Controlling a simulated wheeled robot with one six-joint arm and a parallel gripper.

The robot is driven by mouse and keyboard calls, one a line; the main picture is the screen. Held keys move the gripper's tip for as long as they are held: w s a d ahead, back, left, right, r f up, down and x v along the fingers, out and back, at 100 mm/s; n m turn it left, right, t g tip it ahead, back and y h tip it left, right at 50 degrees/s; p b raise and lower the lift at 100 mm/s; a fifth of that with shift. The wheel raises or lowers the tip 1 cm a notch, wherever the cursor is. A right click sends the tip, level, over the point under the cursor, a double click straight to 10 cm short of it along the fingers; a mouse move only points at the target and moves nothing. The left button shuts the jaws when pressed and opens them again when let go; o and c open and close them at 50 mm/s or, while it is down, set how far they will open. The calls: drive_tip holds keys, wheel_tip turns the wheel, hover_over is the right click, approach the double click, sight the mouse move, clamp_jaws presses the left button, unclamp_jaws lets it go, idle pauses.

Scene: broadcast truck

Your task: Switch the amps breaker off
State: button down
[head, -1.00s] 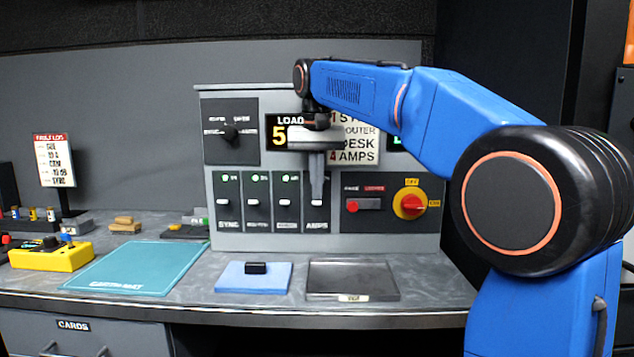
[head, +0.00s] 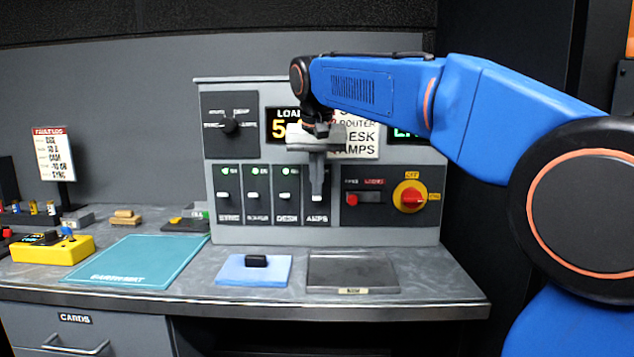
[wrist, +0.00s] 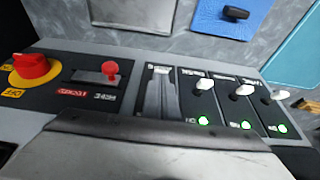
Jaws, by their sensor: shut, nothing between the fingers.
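The amps breaker (head: 318,209) is the rightmost of the row of breakers on the grey panel, above the label AMPS. My gripper (head: 317,190) is shut and empty, pointing down in front of this breaker. Its fingers cover the upper part of the breaker, including where its lamp would be. A pale lever end shows just at the fingertips, at about the height of the other levers. In the wrist view the shut fingers (wrist: 160,95) overlap the amps slot; I cannot tell whether they touch the lever.
Three neighbouring breakers, such as the desk breaker (head: 287,208), have lit green lamps. To the right are a small red switch (head: 352,199) and a red rotary knob on yellow (head: 411,197). Below, a blue pad (head: 228,272) and a dark tray (head: 350,273) lie on the bench.

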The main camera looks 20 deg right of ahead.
drive_tip(key=shift+s+a+f+t+h, duration=0.1)
drive_tip(key=shift+s+f+t+h, duration=0.15)
drive_tip(key=shift+t, duration=0.35)
drive_tip(key=shift+s+a+f+t+h, duration=0.1)
drive_tip(key=shift+s+f+t+h, duration=0.1)
drive_tip(key=shift+f+t, duration=0.3)
drive_tip(key=shift+r, duration=0.3)
drive_tip(key=shift+r, duration=0.7)
